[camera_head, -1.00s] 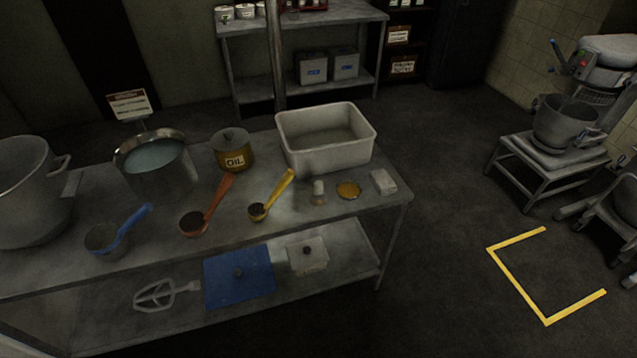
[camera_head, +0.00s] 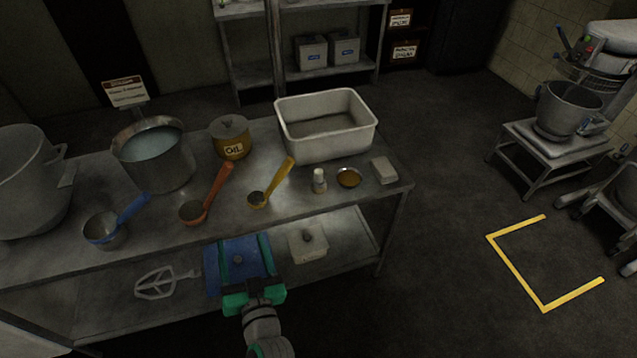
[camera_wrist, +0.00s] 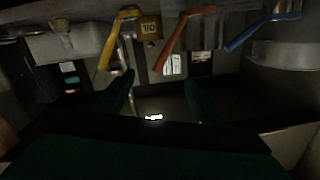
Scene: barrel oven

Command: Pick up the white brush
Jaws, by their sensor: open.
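In the head view, a small upright item with a white top and a paler brownish base (camera_head: 319,181) stands on the table, right of the yellow-handled ladle (camera_head: 270,185). I cannot tell for sure that it is the white brush; no other clear brush shows.
Around the item are an amber-filled dish (camera_head: 349,177), a whitish block (camera_head: 384,170) and a white tub (camera_head: 325,152). Orange-handled (camera_head: 208,195) and blue-handled (camera_head: 115,222) ladles, an oil can (camera_head: 230,138) and pots stand leftward.

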